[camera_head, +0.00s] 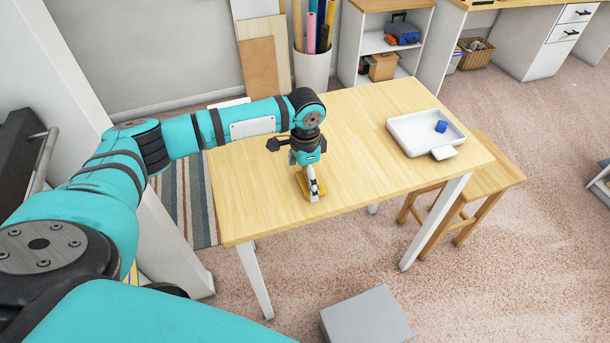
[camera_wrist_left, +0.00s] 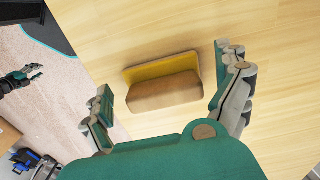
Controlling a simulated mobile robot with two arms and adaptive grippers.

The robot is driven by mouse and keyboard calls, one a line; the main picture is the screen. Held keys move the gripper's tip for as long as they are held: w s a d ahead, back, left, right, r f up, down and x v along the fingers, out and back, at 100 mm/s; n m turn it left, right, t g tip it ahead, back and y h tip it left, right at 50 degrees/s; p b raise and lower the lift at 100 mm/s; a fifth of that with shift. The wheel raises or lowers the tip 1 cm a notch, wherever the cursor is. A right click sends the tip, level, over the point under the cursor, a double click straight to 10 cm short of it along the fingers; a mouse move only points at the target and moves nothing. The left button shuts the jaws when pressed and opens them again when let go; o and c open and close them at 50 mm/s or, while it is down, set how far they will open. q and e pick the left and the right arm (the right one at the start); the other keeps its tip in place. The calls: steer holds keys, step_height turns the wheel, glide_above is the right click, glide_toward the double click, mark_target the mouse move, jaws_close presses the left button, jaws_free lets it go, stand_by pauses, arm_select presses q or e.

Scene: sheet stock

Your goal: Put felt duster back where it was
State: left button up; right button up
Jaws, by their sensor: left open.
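The felt duster (camera_wrist_left: 166,88), a wooden block with a yellow felt layer, lies on the light wooden table (camera_head: 262,197). In the head view only a bit of its yellow part (camera_head: 320,187) shows beside my left gripper (camera_head: 311,183). The left gripper is open above the duster, pointing down. In the left wrist view the duster lies between its two spread fingers (camera_wrist_left: 165,72), with a gap on each side. A dark gripper (camera_wrist_left: 36,74), which seems to be my right one, shows small at the left edge there; its opening is unclear.
A wooden stool (camera_head: 488,178) stands beside that end. A grey box (camera_head: 366,318) is on the floor in front. The table's middle is clear.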

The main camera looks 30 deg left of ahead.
mark_target(305, 183)
arm_select(q)
step_height(305, 183, up, 12)
steer(key=b, duration=0.2)
steer(key=shift+r, duration=0.15)
stand_by(0.7)
